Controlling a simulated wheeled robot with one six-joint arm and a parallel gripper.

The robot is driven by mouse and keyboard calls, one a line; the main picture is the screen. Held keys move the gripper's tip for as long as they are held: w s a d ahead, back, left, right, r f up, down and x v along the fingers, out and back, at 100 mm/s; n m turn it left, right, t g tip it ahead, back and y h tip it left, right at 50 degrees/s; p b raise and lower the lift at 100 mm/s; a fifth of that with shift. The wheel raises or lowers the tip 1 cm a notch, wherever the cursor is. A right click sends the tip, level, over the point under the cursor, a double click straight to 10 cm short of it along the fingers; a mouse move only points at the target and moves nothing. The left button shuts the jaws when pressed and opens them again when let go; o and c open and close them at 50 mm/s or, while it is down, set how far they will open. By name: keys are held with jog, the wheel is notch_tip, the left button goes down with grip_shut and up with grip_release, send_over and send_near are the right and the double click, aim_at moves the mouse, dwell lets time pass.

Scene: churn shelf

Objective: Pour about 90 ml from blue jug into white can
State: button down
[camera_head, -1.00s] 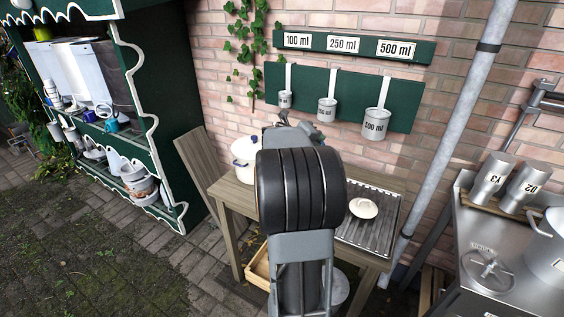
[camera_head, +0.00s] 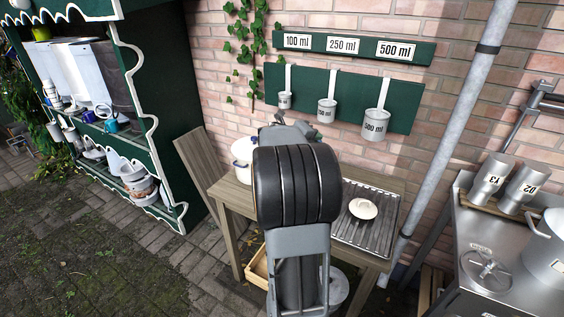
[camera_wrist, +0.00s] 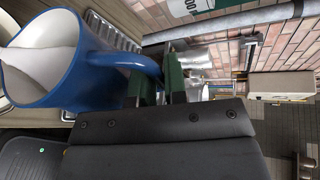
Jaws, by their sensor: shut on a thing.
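The blue jug (camera_wrist: 75,70) fills the left of the wrist view, its rim towards the left and its inside pale. White liquid (camera_wrist: 35,62) seems to lie in it. My gripper (camera_wrist: 172,82) is shut on the jug's handle, on the right side of the jug in that view. In the head view my arm hides the jug and the gripper. A white vessel (camera_head: 242,172), likely the white can, stands on the wooden table, partly behind my arm. I cannot tell the gap between jug and can, and no stream shows.
A small pale dish (camera_head: 363,208) sits on the metal drain rack (camera_head: 372,235) at the table's right. Measuring cups (camera_head: 327,112) hang on the green board above. A steel counter (camera_head: 480,235) with canisters stands at the right, beyond a grey pipe (camera_head: 465,95).

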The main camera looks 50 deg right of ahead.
jog(key=shift+w+a+r+n+p, duration=0.15)
jog(key=shift+w+r+n+p, duration=0.2)
jog(key=shift+w+p, duration=0.45)
